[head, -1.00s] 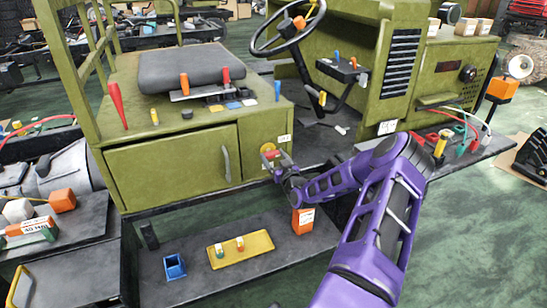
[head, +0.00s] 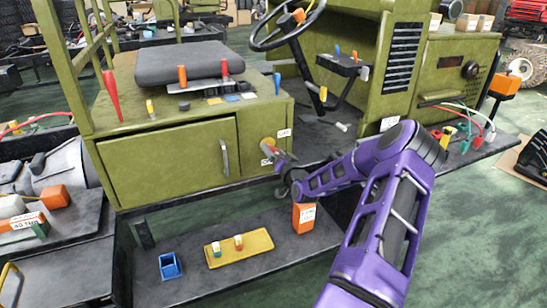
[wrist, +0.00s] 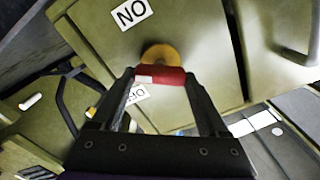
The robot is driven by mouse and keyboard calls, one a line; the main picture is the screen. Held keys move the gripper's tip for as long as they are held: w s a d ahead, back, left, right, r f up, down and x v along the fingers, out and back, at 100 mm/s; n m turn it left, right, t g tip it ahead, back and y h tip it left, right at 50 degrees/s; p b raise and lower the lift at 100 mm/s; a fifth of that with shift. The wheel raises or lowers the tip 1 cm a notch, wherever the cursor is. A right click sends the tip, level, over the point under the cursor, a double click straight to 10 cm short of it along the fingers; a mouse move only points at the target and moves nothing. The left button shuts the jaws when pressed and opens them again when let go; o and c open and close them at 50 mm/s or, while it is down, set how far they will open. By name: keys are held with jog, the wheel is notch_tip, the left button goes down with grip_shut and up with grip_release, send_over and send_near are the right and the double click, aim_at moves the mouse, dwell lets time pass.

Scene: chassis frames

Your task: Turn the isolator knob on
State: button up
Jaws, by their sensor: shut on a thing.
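The isolator knob has a yellow round base (head: 267,144) on the right part of the green cabinet front. In the wrist view its red handle (wrist: 160,76) lies crosswise between my fingertips, with a pale patch at its left end. My gripper (wrist: 160,80) is shut on this handle; in the head view my gripper (head: 273,152) hides most of it. An ON label (wrist: 132,12) appears upside down at upper left of the base (wrist: 160,55). An upside-down OFF label (wrist: 135,94) is partly hidden behind the left finger.
A cabinet door (head: 170,165) with a bar handle (head: 224,158) is left of the knob. Below are a dark shelf (head: 200,288), a yellow tray (head: 215,262), a blue holder (head: 170,266) and an orange box (head: 303,217). The steering wheel (head: 290,25) is above.

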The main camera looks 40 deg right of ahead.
jog(key=m+b, duration=0.1)
jog(key=m, duration=0.2)
jog(key=m+b, duration=0.1)
jog(key=m, duration=0.2)
jog(key=shift+d+f+b, duration=0.1)
jog(key=shift+f+b, duration=0.1)
jog(key=shift+b, duration=0.1)
jog(key=m+b, duration=0.1)
jog(key=m, duration=0.4)
jog(key=shift+m, duration=0.3)
jog(key=o, duration=1.2)
jog(key=shift+o, duration=0.2)
jog(key=shift+s, duration=0.15)
jog(key=p+v, duration=0.1)
jog(key=v, duration=1.6)
jog(key=shift+s, duration=0.15)
